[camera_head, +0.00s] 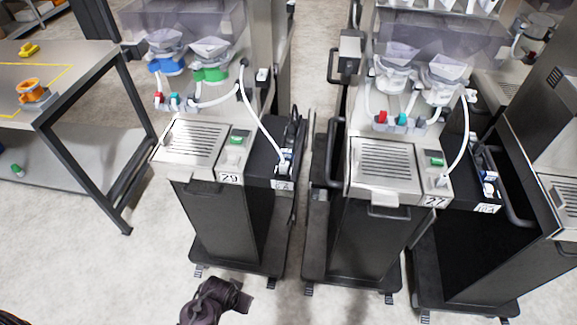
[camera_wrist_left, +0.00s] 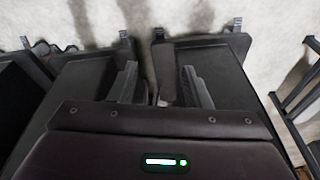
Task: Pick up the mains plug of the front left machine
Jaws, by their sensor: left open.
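The front left machine (camera_head: 225,225) carries the label 29. It has a steel top with a slotted tray, a dark body and a black side unit. A white tube runs down to a pale fitting (camera_head: 284,166) on that side unit, with a dark cable loop (camera_head: 292,128) behind it. I cannot make out the mains plug for certain. My left gripper (camera_head: 240,297) is low in front of this machine, near the floor. In the left wrist view its two fingers (camera_wrist_left: 160,82) are apart, with nothing visible between them. The right gripper is not in view.
Machine 27 (camera_head: 375,240) stands to the right with a narrow gap between. A further machine (camera_head: 560,190) is at the far right. A steel-topped table (camera_head: 75,75) with an orange-and-grey item (camera_head: 33,92) stands left. Pale floor (camera_head: 70,250) is open at front left.

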